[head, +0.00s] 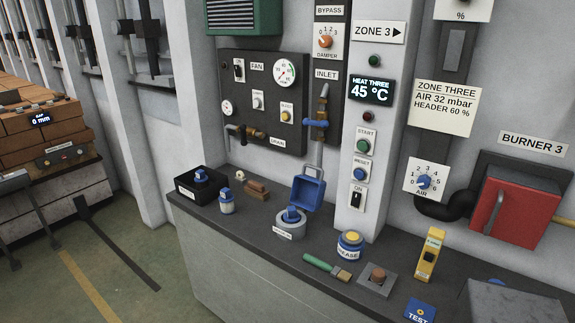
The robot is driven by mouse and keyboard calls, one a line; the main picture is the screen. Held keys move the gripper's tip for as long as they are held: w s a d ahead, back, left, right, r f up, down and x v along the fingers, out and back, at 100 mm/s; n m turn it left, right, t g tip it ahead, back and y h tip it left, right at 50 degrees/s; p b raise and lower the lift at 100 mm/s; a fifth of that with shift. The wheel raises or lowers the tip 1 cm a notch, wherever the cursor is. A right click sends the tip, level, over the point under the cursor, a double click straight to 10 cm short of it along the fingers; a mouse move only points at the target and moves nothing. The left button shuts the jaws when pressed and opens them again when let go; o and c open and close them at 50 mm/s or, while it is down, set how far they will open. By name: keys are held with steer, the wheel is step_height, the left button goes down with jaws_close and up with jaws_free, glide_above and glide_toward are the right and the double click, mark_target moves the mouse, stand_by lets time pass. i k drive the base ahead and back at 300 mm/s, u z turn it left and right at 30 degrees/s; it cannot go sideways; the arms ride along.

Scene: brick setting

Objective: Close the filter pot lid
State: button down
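The filter pot (291,231) appears to be the low round grey pot on the dark counter, near the middle of the view. A small label is on its front, too small to read surely. Its blue lid (308,190) stands open, raised at the back right of the pot and leaning slightly back toward the wall. A pale loop shows above the lid. A blue part (292,214) shows in the pot's open top. My gripper is not in view.
A black tray with a blue-topped item (200,178), a small blue-capped jar (226,203) and brown blocks (257,190) stand left of the pot. A grease tin (350,243) and green-handled brush (326,267) are to its right. Pipework and a panel (262,100) are behind.

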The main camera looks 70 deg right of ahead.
mark_target(307, 193)
steer(key=i, duration=0.9)
steer(key=z, duration=0.05)
